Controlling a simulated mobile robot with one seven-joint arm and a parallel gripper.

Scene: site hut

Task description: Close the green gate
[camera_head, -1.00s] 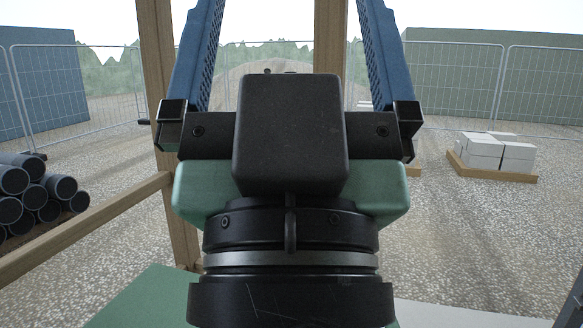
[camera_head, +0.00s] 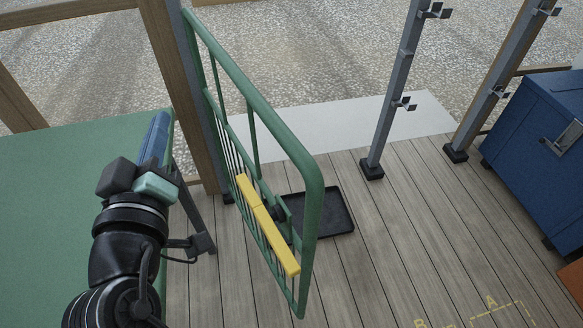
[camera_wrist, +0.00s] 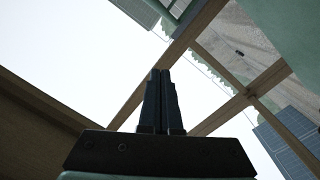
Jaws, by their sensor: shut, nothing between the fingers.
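The green gate (camera_head: 318,190) stands swung open towards me in the head view, hinged at the wooden post (camera_head: 178,90) on its left. A yellow bar (camera_head: 268,224) crosses its lower part. My gripper (camera_head: 157,135) is left of the gate, over the green surface, apart from the gate. In the wrist view my gripper (camera_wrist: 160,75) has its fingers together, with nothing between them. A grey metal post (camera_head: 394,90) with small brackets stands to the right, across a gap from the hinge post.
A black tray (camera_head: 335,212) lies on the plank floor behind the gate. A green-topped table (camera_head: 50,190) is at the left. A second grey post (camera_head: 505,80) and a blue cabinet (camera_head: 545,150) stand at the right.

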